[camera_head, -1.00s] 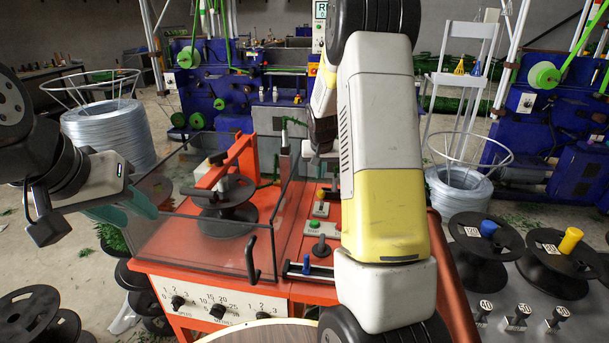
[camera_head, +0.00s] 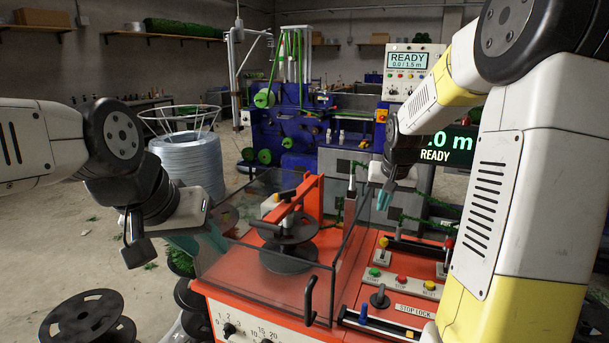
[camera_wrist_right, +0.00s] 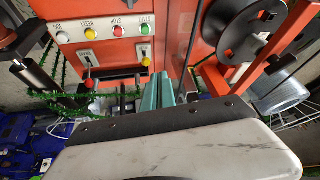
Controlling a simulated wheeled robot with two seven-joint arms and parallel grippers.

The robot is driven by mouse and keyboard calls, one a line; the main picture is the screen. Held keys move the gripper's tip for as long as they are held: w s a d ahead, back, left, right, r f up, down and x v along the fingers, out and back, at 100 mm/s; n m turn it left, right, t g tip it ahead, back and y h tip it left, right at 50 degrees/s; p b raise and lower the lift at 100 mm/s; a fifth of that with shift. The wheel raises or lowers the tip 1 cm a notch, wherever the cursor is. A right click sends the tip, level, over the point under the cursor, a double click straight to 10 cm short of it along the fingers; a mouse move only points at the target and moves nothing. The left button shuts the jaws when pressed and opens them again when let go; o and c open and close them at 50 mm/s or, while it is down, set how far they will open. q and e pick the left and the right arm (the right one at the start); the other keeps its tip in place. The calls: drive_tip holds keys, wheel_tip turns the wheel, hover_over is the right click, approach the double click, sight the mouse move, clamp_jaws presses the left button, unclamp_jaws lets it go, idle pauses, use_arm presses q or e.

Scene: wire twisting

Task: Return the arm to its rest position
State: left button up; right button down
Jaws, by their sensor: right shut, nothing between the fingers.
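My right arm (camera_head: 520,170) fills the right of the head view, bent at the elbow. My right gripper (camera_head: 385,196) hangs above the orange machine's back right, beside the clear guard. Its teal fingers show shut and empty in the right wrist view (camera_wrist_right: 158,92). My left gripper (camera_head: 205,243) is at the left, beside the guard's left wall. Its teal fingers are partly hidden, and their gap cannot be made out.
The orange machine (camera_head: 262,307) carries a clear guard (camera_head: 245,262) around a black spool (camera_head: 288,240). Levers and buttons (camera_head: 402,280) stand right of it. A wire coil (camera_head: 190,165) and a blue machine (camera_head: 290,125) are behind. Black reels (camera_head: 85,325) lie at the lower left.

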drive_tip(key=s+a+r+n+y, duration=0.1)
drive_tip(key=s+a+r, duration=0.1)
drive_tip(key=s, duration=0.6)
drive_tip(key=s+a+r+n, duration=0.1)
drive_tip(key=s+a, duration=0.3)
drive_tip(key=s, duration=0.5)
drive_tip(key=s+a+r+n+y, duration=0.1)
drive_tip(key=s+a+r, duration=0.3)
drive_tip(key=s, duration=0.5)
drive_tip(key=shift+t+y, duration=0.3)
drive_tip(key=shift+t, duration=0.1)
